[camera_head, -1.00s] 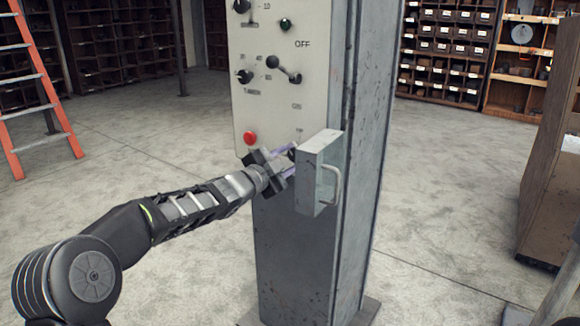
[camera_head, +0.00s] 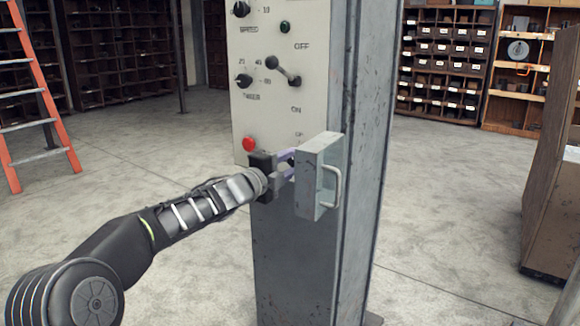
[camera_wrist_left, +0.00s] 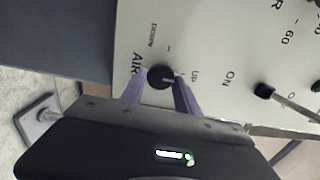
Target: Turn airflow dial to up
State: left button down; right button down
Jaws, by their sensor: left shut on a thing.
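The airflow dial (camera_wrist_left: 160,77) is a small round black knob low on the pale control panel. In the left wrist view a pale line on it points to the right, roughly toward the UP label (camera_wrist_left: 195,76). The DOWN label (camera_wrist_left: 153,34) is above the dial there. My left gripper (camera_wrist_left: 158,92) has its purple fingers on either side of the dial, shut on it. In the head view the fingers (camera_head: 287,164) reach behind the protruding grey box, and the dial is mostly hidden. My right gripper is not in view.
The grey box with a handle (camera_head: 318,175) sticks out just right of my left fingers. A red button (camera_head: 249,144) is just above the gripper. A lever (camera_head: 283,71) and other knobs are higher on the panel. An orange ladder (camera_head: 38,95) stands left.

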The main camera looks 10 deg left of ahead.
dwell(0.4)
pick_arm(q)
jog(key=c, duration=0.9)
grip_release()
jog(key=v, duration=0.7)
jog(key=shift+s+b, duration=0.35)
jog(key=shift+s, duration=0.05)
jog(key=shift+a, duration=0.1)
